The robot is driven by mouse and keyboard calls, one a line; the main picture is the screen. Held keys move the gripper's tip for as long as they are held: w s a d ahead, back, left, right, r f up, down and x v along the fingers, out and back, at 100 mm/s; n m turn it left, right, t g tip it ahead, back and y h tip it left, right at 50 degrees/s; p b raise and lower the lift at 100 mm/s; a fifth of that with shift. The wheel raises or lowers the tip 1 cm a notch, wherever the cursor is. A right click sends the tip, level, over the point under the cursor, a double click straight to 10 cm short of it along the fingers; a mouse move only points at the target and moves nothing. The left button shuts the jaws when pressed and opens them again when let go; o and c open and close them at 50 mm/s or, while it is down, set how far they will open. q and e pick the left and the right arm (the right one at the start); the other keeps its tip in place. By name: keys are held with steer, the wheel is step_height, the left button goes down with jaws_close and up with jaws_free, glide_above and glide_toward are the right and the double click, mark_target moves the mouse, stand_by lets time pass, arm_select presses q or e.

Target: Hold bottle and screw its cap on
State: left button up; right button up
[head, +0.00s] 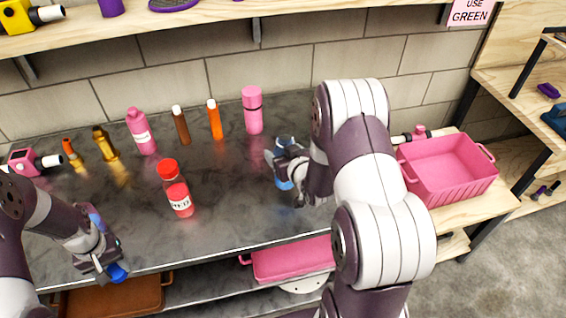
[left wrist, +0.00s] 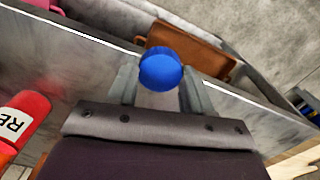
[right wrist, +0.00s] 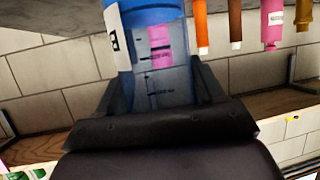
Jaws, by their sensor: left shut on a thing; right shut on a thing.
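My left gripper (head: 108,268) is shut on a blue cap (head: 117,272) near the front left edge of the worktop. The cap also shows between the fingertips in the left wrist view (left wrist: 160,70). My right gripper (head: 288,168) is shut on a blue bottle (head: 284,180) at the middle right of the worktop, partly hidden by the fingers. In the right wrist view the bottle (right wrist: 148,12) fills the space between the fingers, with a white and black label at its side. The bottle's top is hard to make out. Cap and bottle are far apart.
A red bottle (head: 176,190) stands on the dark worktop (head: 235,215) between my grippers. Several pink, brown, orange and gold bottles stand along the back. A pink crate (head: 450,170) sits on the right. The front middle of the worktop is clear.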

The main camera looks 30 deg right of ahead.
steer(key=shift+f, duration=2)
steer(key=shift+f, duration=0.15)
steer(key=o, duration=1.5)
steer(key=shift+s+r, duration=0.15)
steer(key=shift+r, duration=0.1)
steer(key=v, duration=1.1)
steer(key=shift+s, duration=0.4)
